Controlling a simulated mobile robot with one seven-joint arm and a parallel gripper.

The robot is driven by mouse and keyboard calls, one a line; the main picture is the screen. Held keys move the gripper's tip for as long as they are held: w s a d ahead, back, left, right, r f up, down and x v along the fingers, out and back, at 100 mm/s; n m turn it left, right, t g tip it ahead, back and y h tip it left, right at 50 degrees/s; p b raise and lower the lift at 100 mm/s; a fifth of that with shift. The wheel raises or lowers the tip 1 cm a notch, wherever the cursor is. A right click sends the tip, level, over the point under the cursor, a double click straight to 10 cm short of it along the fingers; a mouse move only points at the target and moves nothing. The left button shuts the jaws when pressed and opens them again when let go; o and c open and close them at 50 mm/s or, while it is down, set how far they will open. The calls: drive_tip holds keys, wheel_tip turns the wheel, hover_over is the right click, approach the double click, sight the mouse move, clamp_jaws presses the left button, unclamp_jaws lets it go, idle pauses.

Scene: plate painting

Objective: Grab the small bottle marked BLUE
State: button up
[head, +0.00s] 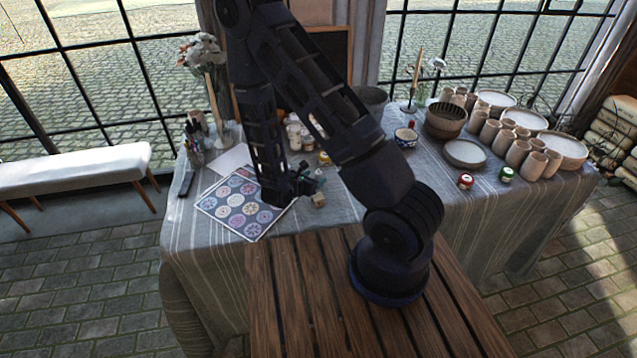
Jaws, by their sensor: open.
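My gripper (308,187) is small and dark in this view, low over the table near the right edge of the patterned sheet. Its jaws are open. A small tan block-like item (319,200) shows close to the fingertips; I cannot tell whether it touches them. I cannot make out a bottle marked BLUE; my arm hides part of the table behind it. Small bottles that show are a red one (465,181) and a green one (506,174) at the front right, and a yellow-banded one (325,158) behind the gripper. Their lettering is too small to read.
The cloth-covered table (215,268) also bears a patterned sheet (252,232), a blue-patterned bowl (404,138), a dark ribbed bowl (445,120), plates (464,153) and several clay cups (518,153) at the right. Flowers in a vase (203,55) stand at the back left.

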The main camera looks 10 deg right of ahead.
sight(321, 176)
drive_tip(key=shift+f+x, duration=0.2)
drive_tip(key=shift+x, duration=2.45)
drive_tip(key=shift+s, duration=0.15)
drive_tip(key=c, duration=1.1)
drive_tip(key=shift+o, duration=0.2)
drive_tip(key=shift+r, duration=0.1)
